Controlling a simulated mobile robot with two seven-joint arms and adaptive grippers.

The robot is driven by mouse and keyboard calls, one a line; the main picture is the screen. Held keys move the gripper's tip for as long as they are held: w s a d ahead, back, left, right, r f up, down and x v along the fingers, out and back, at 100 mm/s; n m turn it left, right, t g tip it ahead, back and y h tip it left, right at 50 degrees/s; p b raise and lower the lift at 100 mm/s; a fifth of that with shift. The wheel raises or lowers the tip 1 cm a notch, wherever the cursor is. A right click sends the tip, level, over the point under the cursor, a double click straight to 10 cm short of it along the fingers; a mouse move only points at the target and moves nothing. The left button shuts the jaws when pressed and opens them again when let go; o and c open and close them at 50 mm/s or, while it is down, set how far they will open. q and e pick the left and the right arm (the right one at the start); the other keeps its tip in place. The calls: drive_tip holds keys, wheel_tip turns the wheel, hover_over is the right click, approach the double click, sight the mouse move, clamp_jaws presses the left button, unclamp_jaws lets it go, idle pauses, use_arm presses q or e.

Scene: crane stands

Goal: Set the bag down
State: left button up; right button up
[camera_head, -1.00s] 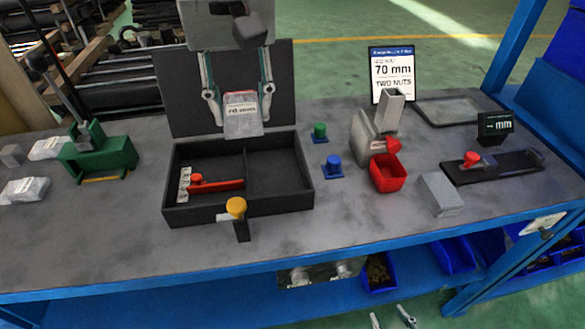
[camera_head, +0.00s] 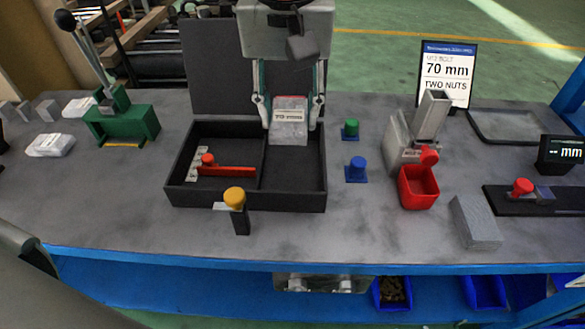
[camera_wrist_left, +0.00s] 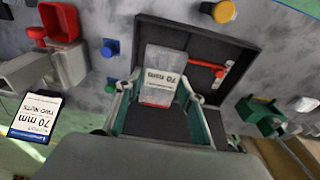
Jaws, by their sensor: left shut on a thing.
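The bag (camera_head: 289,122) is a small clear-grey packet with a white label reading 70 mm. My left gripper (camera_head: 289,112) is shut on it, with one finger on each side. In the head view the bag hangs over the right compartment of the black open case (camera_head: 176,197). In the left wrist view the bag (camera_wrist_left: 163,72) sits between the fingertips, upright in the hold, with the case (camera_wrist_left: 215,38) behind it. Whether its lower end touches the case floor I cannot tell. My right gripper does not show.
The case's left compartment holds a red-handled tool (camera_head: 225,171). A yellow knob (camera_head: 234,195) stands at its front. Blue (camera_head: 356,168) and green (camera_head: 350,129) buttons, a red bin (camera_head: 418,187) and a grey block (camera_head: 475,222) lie to the right. A green press (camera_head: 122,122) and bags (camera_head: 50,145) lie left.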

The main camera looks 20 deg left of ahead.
use_arm(q)
hover_over(290, 181)
wheel_tip(290, 181, down, 6)
drive_tip(key=shift+s+d+f+b, duration=0.1)
drive_tip(key=shift+s+f+b, duration=0.05)
drive_tip(key=shift+f+b, duration=0.45)
drive_tip(key=shift+f, duration=0.55)
wheel_tip(290, 181, down, 4)
drive_tip(key=shift+f+b, duration=0.15)
drive_tip(key=shift+b, duration=0.3)
drive_tip(key=shift+f, duration=0.25)
drive_tip(key=shift+r, duration=0.1)
drive_tip(key=o, duration=1)
drive_tip(key=shift+f, duration=0.25)
drive_tip(key=shift+o, duration=0.5)
drive_tip(key=shift+r, duration=0.3)
drive_tip(key=r, duration=0.3)
drive_tip(key=s+r+p, duration=0.1)
drive_tip(key=r, duration=0.3)
drive_tip(key=r+p, duration=0.1)
drive_tip(key=r, duration=0.3)
drive_tip(key=shift+s+d, duration=0.25)
drive_tip(key=shift+s, duration=0.1)
drive_tip(key=shift+r, duration=0.35)
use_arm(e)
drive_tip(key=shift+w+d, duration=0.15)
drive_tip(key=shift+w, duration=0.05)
